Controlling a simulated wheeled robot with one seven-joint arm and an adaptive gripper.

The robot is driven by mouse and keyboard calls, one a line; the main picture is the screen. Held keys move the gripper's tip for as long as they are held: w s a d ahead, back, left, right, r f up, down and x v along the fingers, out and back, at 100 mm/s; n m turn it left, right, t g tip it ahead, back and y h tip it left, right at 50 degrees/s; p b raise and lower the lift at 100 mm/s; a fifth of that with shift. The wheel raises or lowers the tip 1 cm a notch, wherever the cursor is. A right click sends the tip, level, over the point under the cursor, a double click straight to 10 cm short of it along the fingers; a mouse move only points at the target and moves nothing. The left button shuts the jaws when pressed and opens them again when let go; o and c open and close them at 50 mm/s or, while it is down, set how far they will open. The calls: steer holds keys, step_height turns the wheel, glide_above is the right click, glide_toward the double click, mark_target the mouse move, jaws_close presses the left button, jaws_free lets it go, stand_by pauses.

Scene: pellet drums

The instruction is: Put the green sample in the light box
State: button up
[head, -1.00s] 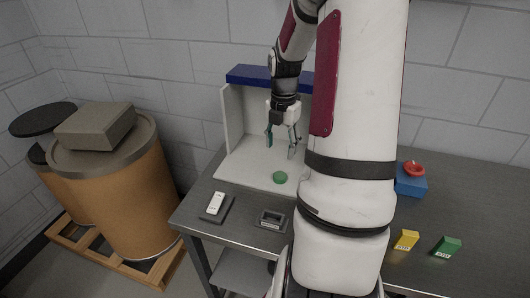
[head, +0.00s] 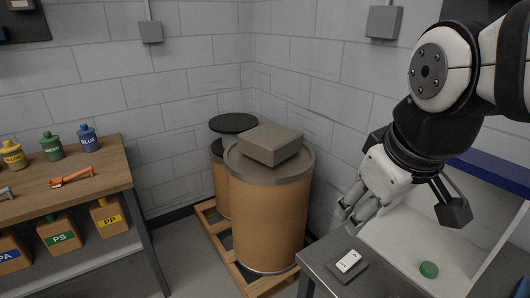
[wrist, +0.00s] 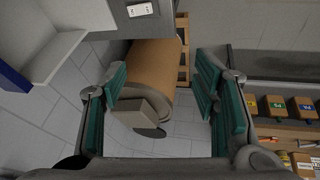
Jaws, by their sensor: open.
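The green sample (head: 429,270) is a small round green piece lying on the white floor of the light box (head: 492,210). The light box has white walls and a blue top edge, and the right side is cut off by the head view. In the wrist view part of the light box (wrist: 60,55) shows at the upper left. My gripper (head: 405,210) is open and empty, up and to the left of the sample and apart from it. In the wrist view the teal finger pads (wrist: 162,85) stand wide apart with nothing between them.
A brown drum (head: 265,220) with a grey block (head: 271,144) on its lid stands on a wooden pallet, left of the metal table. A white device (head: 348,261) lies near the table's left end. A wooden bench (head: 90,180) with colored bottles is at the far left.

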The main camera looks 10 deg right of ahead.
steer(key=s+a+m, duration=0.2)
steer(key=s+a+m+t+y, duration=0.1)
steer(key=shift+s+a+r, duration=0.25)
steer(key=shift+s+r, duration=0.05)
stand_by(0.7)
